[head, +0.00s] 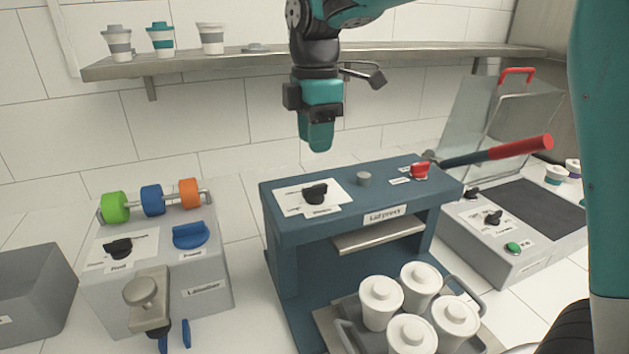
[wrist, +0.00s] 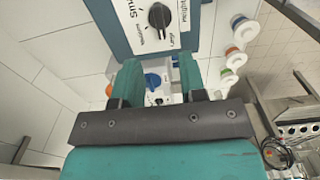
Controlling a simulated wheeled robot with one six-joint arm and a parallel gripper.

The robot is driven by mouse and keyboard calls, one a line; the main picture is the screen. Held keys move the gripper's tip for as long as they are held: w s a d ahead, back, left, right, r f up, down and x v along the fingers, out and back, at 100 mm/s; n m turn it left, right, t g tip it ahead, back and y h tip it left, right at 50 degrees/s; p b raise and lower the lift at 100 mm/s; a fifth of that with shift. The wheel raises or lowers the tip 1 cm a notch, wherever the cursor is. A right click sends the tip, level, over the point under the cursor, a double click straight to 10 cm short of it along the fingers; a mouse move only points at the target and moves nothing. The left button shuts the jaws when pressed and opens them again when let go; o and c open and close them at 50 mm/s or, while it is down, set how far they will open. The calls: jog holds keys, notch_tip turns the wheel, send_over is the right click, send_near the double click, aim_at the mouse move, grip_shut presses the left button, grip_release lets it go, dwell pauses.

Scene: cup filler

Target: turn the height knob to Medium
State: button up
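The height knob is a black dial (head: 315,192) on a white label plate on top of the blue lid press (head: 345,237). In the wrist view the dial (wrist: 159,16) is at the top edge, with size words around it, including "Small"; I cannot tell surely which mark its pointer is on. My gripper (head: 319,148) hangs above and behind the press, clear of the dial and touching nothing. In the wrist view its two teal fingers (wrist: 158,67) stand apart with nothing between them, so it is open and empty.
The grey labeller (head: 207,285) stands left, with a blue knob (head: 190,235). A tray with several white lidded cups (head: 381,303) is in front. A shelf (head: 215,65) runs behind.

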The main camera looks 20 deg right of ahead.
aim_at(315, 185)
notch_tip(315, 185, down, 9)
jog(key=shift+f+p, duration=0.15)
jog(key=shift+p, duration=0.25)
grip_shut()
